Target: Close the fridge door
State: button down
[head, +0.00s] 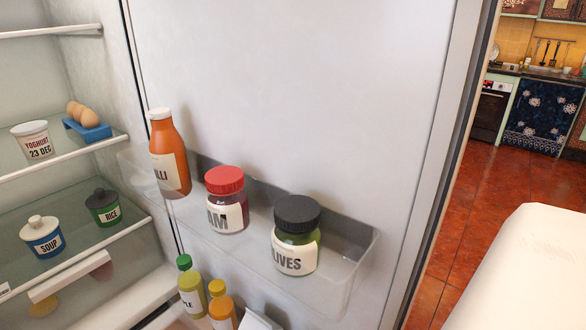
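The fridge door (300,75) stands open and fills the middle of the head view, its inner side facing me. Its hinge side meets the fridge body (95,75) on the left, and its free edge (440,160) runs down on the right. A clear door shelf (345,265) holds an orange bottle (168,155), a red-lidded jam jar (226,200) and a dark-lidded olives jar (296,237). More bottles (192,290) stand lower, cut off by the picture's bottom edge. My gripper is not in view.
Fridge shelves at left hold a yoghurt cup (33,140), eggs in a blue holder (87,125), a soup pot (41,237) and a rice pot (102,207). A white rounded surface (530,275) is at lower right. Red tiled floor (480,205) lies clear beyond the door, with kitchen cabinets behind.

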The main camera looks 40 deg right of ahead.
aim_at(365, 110)
jog(key=k+l+u, duration=0.1)
jog(key=l, duration=0.35)
jog(key=k+l+u, duration=0.1)
jog(key=l, duration=0.3)
jog(key=k+l+u, duration=0.1)
jog(key=l, duration=0.35)
jog(key=k+l+u, duration=0.1)
jog(key=l, duration=0.3)
jog(key=k+l+u, duration=0.1)
jog(key=l, duration=0.3)
jog(key=k+l+u, duration=0.15)
jog(key=l, duration=0.2)
jog(key=k+l+u, duration=0.1)
jog(key=k+l, duration=0.15)
jog(key=l, duration=0.15)
jog(key=k+l+z, duration=0.3)
jog(key=k+z, duration=0.15)
jog(key=z, duration=0.45)
